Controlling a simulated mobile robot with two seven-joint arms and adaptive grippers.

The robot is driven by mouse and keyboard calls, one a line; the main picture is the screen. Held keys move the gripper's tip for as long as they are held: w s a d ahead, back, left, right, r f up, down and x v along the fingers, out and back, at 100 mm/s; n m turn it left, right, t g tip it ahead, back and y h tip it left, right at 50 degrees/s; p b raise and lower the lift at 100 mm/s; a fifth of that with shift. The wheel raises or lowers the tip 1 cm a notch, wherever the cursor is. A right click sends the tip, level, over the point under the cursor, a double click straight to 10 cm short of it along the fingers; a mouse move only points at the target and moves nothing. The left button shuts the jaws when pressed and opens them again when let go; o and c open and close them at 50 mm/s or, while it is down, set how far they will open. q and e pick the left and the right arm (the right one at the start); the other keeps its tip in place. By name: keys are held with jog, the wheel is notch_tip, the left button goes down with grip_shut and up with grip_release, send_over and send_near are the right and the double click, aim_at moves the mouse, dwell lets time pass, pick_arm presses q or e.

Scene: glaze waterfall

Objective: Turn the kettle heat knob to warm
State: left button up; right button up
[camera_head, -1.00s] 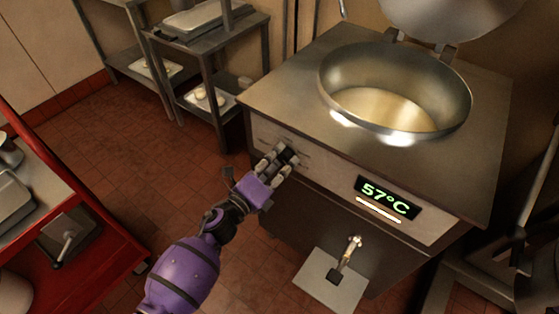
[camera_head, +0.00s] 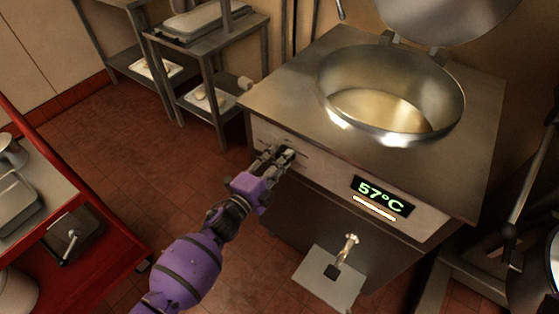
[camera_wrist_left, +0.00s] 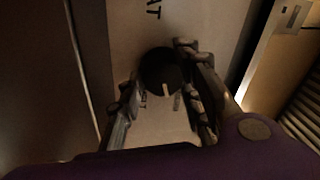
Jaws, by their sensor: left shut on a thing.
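The kettle (camera_head: 392,98) is a steel unit with a round open pan and a raised lid. Its front panel has a lit display (camera_head: 382,197) reading 57°C. My left gripper (camera_head: 279,152) is at the left end of that panel, shut on the dark round heat knob (camera_wrist_left: 160,72). In the head view the fingers hide the knob. In the left wrist view its pale pointer mark is at its lower edge, between small labels too blurred to read. Part of a larger label, "AT", shows above it. My right gripper is not in view.
A drain tap (camera_head: 347,246) with a square plate (camera_head: 329,277) is below the display. A steel shelf rack (camera_head: 208,45) stands behind, left of the kettle. A red-sided counter (camera_head: 95,235) is at the left. Open tiled floor lies between.

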pick_arm(q)
jog(key=shift+s+f+n, duration=0.25)
jog(key=shift+f+n, duration=0.25)
jog(key=shift+n, duration=0.7)
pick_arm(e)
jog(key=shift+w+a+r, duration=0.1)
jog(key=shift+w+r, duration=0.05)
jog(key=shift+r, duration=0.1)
pick_arm(q)
jog(key=shift+s+d+f, duration=0.1)
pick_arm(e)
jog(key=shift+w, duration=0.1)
pick_arm(q)
jog(key=o, duration=1)
jog(key=shift+r, duration=0.3)
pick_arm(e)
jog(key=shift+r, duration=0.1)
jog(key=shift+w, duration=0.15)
pick_arm(q)
jog(key=v, duration=1.1)
jog(key=shift+s+a, duration=0.25)
jog(key=shift+a, duration=0.1)
